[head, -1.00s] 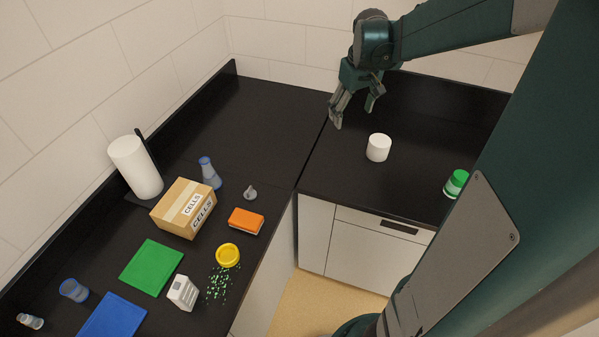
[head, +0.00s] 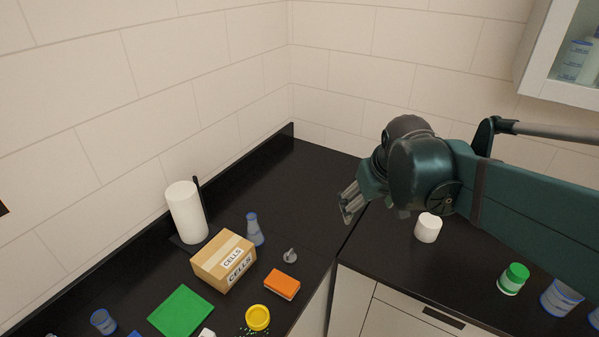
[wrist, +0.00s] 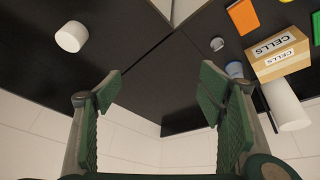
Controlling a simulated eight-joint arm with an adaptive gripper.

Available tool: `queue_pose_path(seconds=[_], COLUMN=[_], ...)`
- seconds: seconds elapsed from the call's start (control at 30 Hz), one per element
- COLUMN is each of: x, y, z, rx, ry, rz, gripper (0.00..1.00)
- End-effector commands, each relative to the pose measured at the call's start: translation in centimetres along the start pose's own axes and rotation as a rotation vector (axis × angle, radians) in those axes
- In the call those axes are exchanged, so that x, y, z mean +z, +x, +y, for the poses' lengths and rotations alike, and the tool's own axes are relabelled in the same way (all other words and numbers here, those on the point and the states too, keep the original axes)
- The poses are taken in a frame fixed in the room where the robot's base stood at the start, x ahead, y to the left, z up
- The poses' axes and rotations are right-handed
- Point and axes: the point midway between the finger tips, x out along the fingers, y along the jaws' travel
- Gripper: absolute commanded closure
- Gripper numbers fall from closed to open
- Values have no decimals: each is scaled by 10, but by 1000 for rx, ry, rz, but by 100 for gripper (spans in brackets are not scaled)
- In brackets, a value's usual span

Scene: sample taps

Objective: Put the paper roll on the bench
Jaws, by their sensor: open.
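A tall white paper roll (head: 187,212) stands upright at the left wall, on a dark base with a black post beside it. It also shows in the wrist view (wrist: 285,106) at the right. The black bench (head: 300,193) runs along the left wall and around the corner. My gripper (head: 347,207) is in the air over the bench near the corner, well to the right of the roll. In the wrist view my gripper (wrist: 161,88) has its fingers wide apart with nothing between them.
A cardboard box (head: 224,262) and a blue flask (head: 254,229) stand right of the roll. An orange block (head: 282,284), a yellow dish (head: 257,317) and a green mat (head: 181,311) lie nearer. A short white cylinder (head: 428,229) and a green-capped jar (head: 513,279) stand right. The back corner is clear.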

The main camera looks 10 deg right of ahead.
Motion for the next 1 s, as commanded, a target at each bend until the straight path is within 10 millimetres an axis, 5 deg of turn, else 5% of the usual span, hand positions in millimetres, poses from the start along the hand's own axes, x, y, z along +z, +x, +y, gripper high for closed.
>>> queue_pose_path(seconds=[0.6, 1.0], x=[72, 95], y=[-31, -34], z=[-79, -99], rx=[-54, -79], ry=[16, 26], rz=[152, 198], gripper=[32, 32])
